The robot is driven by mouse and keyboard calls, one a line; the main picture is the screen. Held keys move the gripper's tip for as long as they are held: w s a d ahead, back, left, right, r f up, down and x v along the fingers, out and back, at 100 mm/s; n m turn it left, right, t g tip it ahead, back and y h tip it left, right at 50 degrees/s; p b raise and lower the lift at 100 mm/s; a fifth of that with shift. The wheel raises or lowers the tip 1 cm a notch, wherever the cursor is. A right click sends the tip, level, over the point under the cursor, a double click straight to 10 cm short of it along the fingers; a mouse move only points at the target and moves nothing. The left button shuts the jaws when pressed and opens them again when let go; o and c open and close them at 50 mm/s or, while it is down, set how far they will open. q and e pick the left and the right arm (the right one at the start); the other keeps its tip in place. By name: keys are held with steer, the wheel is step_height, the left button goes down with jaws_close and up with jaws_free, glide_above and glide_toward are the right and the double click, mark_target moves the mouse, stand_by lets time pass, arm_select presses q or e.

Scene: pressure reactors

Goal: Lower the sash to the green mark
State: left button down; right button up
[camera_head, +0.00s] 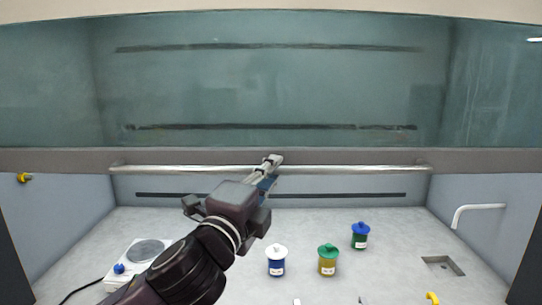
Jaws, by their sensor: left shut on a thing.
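The sash (300,80) is a wide glass pane with a grey bottom rail (350,157) across the upper part of the head view. A metal handle bar (360,169) runs along the rail. My left gripper (271,163) reaches up from the lower left and is shut on the handle bar near its middle. The opening below the rail shows the hood's worktop. I cannot make out a green mark on the frame. My right gripper is not in view.
On the worktop (310,220) stand a blue jar with a white lid (277,262), a yellow jar with a green lid (327,261) and a green jar with a blue lid (360,237). A hotplate (140,255) is at left; a sink (442,265) and tap (478,210) are at right.

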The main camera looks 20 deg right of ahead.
arm_select(q)
step_height(320, 180, down, 4)
steer(key=shift+f+b, duration=0.25)
steer(key=shift+b, duration=0.8)
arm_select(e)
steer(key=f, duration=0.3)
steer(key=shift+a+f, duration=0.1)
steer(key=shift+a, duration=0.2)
arm_select(q)
steer(key=c, duration=1.9)
jaws_free()
steer(key=shift+r, duration=0.1)
steer(key=shift+c, duration=0.2)
steer(key=v, duration=1.2)
steer(key=shift+a, duration=0.1)
